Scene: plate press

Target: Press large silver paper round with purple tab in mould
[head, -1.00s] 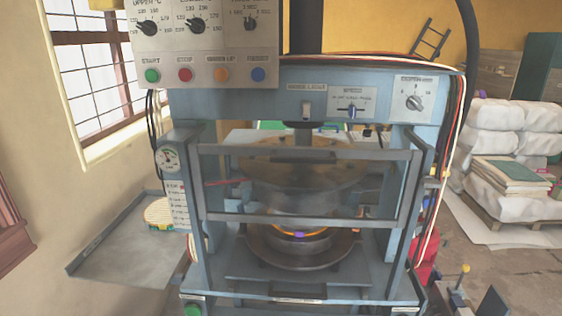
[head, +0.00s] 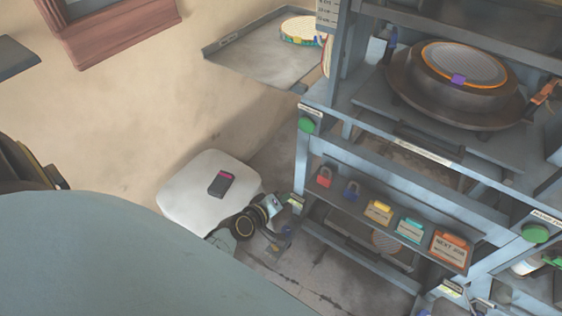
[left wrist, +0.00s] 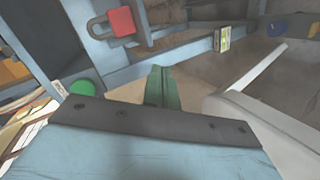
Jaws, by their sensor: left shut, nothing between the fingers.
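The large silver round (head: 468,62) lies flat in the mould (head: 440,93) on the press's lower plate, inside an orange rim. Its purple tab (head: 458,80) points to the front. My left gripper (head: 294,203) is low beside the press's left front leg, below the left green button (head: 309,125) and apart from the mould. In the left wrist view its green fingers (left wrist: 161,87) are together and empty, with the green button (left wrist: 82,89) to their left. What looks like my right gripper (head: 470,299) is partly cut off at the bottom edge; its fingers are unclear.
A second green button (head: 536,233) is at the press's right front. A shelf (head: 340,206) below holds padlocks and coloured cards. A white stool (head: 180,196) with a dark device (head: 221,184) stands left of the press.

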